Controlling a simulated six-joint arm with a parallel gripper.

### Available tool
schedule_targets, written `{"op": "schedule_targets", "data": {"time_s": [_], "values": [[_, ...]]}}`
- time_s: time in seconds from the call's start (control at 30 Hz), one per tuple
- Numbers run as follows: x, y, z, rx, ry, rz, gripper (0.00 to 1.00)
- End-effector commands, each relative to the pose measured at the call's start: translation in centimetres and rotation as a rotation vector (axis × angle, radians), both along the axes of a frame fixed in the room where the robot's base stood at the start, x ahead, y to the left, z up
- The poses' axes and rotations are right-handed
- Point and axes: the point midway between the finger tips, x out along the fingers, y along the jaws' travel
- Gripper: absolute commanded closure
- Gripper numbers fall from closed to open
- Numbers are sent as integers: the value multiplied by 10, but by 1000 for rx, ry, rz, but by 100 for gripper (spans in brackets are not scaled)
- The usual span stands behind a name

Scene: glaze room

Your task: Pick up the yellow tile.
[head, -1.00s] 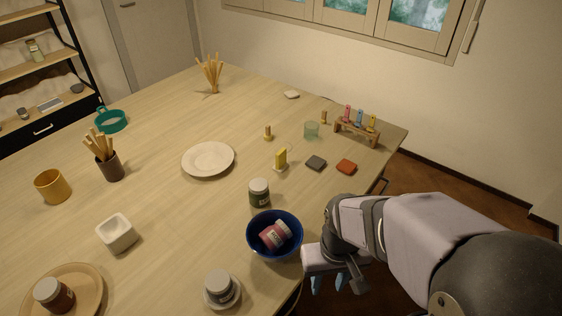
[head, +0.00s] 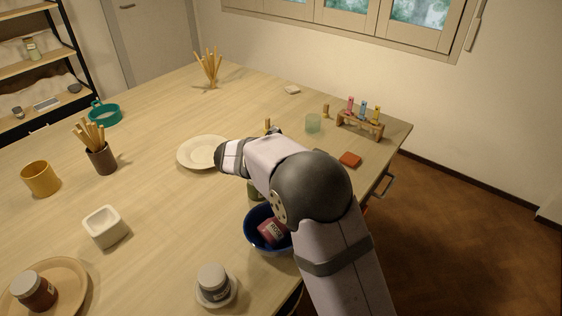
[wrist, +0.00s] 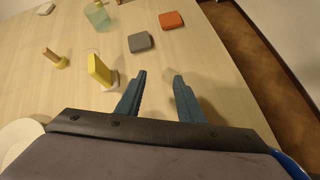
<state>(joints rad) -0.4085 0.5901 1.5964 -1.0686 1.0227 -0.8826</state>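The yellow tile (wrist: 99,70) stands upright in a small pale holder (wrist: 109,82), left of my gripper's fingers in the wrist view. In the head view my arm hides it. My gripper (wrist: 160,76) is open with nothing between its two blue fingers. It is above the table, to the right of the yellow tile and apart from it. In the head view the fingers are hidden behind my arm.
A grey tile (wrist: 140,42) and an orange-red tile (wrist: 172,20) lie beyond the fingers. A wooden peg (wrist: 52,57) and a green glass (head: 313,123) stand nearby.

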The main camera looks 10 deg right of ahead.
Motion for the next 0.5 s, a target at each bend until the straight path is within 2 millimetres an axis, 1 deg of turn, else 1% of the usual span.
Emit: {"op": "schedule_targets", "data": {"time_s": [0.03, 0.1, 0.2, 0.33, 0.5], "values": [[19, 16, -5, -78, 2, 84, 66], [40, 34, 1, -182, 1, 178, 66], [60, 53, 8, -295, -2, 268, 66], [73, 68, 15, -377, -6, 330, 66], [77, 72, 19, -401, -8, 345, 66]]}}
